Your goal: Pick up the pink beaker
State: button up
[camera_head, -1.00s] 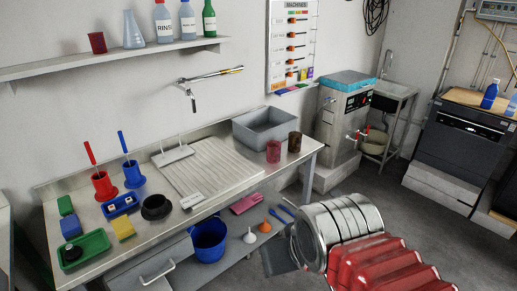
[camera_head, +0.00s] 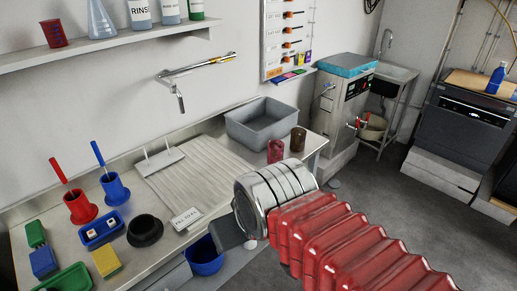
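The pink beaker (camera_head: 276,151) is a reddish-pink see-through cup standing upright near the right end of the steel bench, in front of the grey basin. A brown beaker (camera_head: 298,139) stands just right of it. My gripper (camera_head: 228,233) shows only as a dark grey flat part at the end of my silver and red arm. It is over the bench's front edge, left of and nearer than the pink beaker, and apart from it. The wrist hides most of the gripper, so its opening is not visible.
The grey basin (camera_head: 262,123) is behind the beakers, and a ribbed drainboard (camera_head: 198,172) lies left of it. Red (camera_head: 81,206) and blue (camera_head: 115,191) holders with upright tools stand farther left. A wall shelf (camera_head: 110,47) carries a red beaker (camera_head: 54,33), a flask and bottles.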

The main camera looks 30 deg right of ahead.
aim_at(276, 146)
jog(key=u, duration=0.15)
jog(key=i, duration=0.85)
jog(key=u, duration=0.2)
